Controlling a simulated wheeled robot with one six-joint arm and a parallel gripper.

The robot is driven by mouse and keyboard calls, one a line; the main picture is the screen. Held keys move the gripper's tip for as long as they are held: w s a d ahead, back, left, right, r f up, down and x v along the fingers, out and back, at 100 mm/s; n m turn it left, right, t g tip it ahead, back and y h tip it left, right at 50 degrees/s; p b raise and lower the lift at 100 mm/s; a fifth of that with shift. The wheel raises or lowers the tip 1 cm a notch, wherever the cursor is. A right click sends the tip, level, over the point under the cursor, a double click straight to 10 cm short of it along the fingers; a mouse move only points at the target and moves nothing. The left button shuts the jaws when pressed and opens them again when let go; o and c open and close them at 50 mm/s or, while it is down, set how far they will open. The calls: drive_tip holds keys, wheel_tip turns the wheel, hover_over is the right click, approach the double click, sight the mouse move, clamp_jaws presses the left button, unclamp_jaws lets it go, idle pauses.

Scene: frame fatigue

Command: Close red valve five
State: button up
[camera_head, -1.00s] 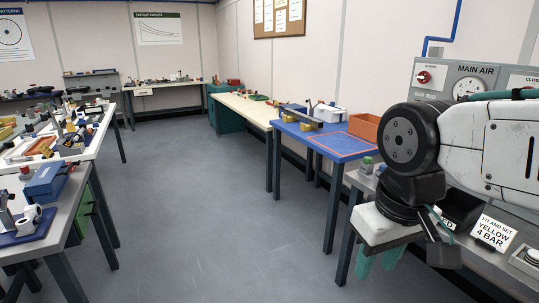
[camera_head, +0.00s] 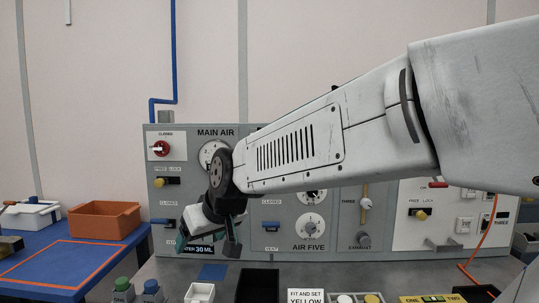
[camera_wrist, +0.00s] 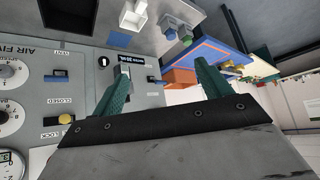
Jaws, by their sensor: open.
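A grey MAIN AIR panel (camera_head: 262,133) stands upright ahead of me. A round red knob (camera_head: 160,148) sits at its upper left under a CLOSED label. No red valve marked five can be made out; my arm hides part of the panel. My gripper (camera_head: 203,243) is low in front of the panel's left part. In the wrist view my gripper (camera_wrist: 165,78) is open and empty, fingers apart. A blue lever (camera_wrist: 55,79) shows left of them.
A white panel (camera_head: 455,215) with a small red part (camera_head: 437,184) and an orange hose is at the right. A grey bench (camera_head: 150,272) below bears a black bin (camera_head: 257,286), a sign and buttons. A blue table (camera_head: 50,268) with an orange bin (camera_head: 103,219) is left.

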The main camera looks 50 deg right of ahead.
drive_tip(key=w+d+r+m+t+h, duration=0.2)
drive_tip(key=w+d+r+t+h, duration=0.25)
drive_tip(key=w+d, duration=0.7)
drive_tip(key=w+d+r+m+h, duration=0.1)
drive_tip(key=d+r+h, duration=0.1)
drive_tip(key=d, duration=0.7)
drive_tip(key=w+d+r+m+h, duration=0.2)
drive_tip(key=d+h, duration=0.2)
drive_tip(key=d, duration=0.5)
drive_tip(key=w+d+r+m+h, duration=0.1)
drive_tip(key=d+r+h, duration=0.1)
drive_tip(key=d, duration=0.7)
drive_tip(key=shift+w+d+r+m+g+h, duration=0.15)
drive_tip(key=shift+d+r+m+g+h, duration=0.2)
drive_tip(key=shift+r+h, duration=0.1)
drive_tip(key=shift+c, duration=0.4)
drive_tip(key=c, duration=0.9)
drive_tip(key=shift+a, duration=0.15)
